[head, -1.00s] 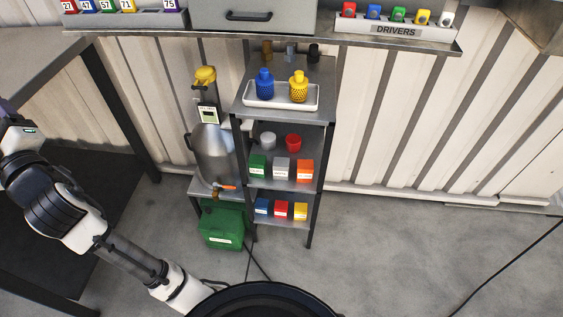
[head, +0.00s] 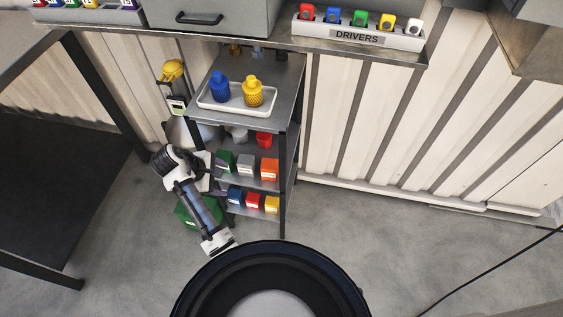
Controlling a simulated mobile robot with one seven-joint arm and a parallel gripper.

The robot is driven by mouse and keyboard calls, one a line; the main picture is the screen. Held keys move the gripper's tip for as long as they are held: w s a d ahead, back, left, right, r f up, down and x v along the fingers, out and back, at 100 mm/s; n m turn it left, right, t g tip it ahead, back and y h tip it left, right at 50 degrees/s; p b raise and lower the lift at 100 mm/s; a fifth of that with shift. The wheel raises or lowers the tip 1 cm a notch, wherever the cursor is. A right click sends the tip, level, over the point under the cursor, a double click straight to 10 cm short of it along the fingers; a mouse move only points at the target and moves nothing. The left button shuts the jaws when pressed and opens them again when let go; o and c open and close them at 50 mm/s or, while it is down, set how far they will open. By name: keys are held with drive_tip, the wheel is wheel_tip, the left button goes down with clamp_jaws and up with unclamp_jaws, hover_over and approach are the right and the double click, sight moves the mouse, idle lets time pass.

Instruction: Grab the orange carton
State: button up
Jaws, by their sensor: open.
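The orange carton (head: 269,169) stands upright at the right end of a row on the middle shelf of the grey metal rack, in the head view. A grey carton (head: 245,166) and a green carton (head: 226,161) stand to its left. My gripper (head: 217,174) is at the rack's left side, near the green carton and apart from the orange one. It is small and partly hidden by my arm, so its fingers are hard to make out. Nothing shows held in it.
A red cup (head: 263,139) and a grey cup (head: 240,135) stand behind the cartons. Blue, red and yellow boxes (head: 253,200) sit on the shelf below. The top shelf holds a white tray (head: 236,106) with two bottles. Floor right of the rack is clear.

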drive_tip(key=p, duration=0.2)
approach(268, 164)
wheel_tip(268, 164, down, 3)
drive_tip(key=x, duration=0.4)
drive_tip(key=d+x, duration=0.1)
drive_tip(key=x, duration=0.1)
drive_tip(key=shift+w+d+r, duration=0.15)
drive_tip(key=shift+w+r, duration=0.05)
drive_tip(key=shift+r, duration=0.15)
drive_tip(key=c, duration=1.2)
drive_tip(key=shift+o, duration=0.2)
drive_tip(key=shift+r, duration=0.1)
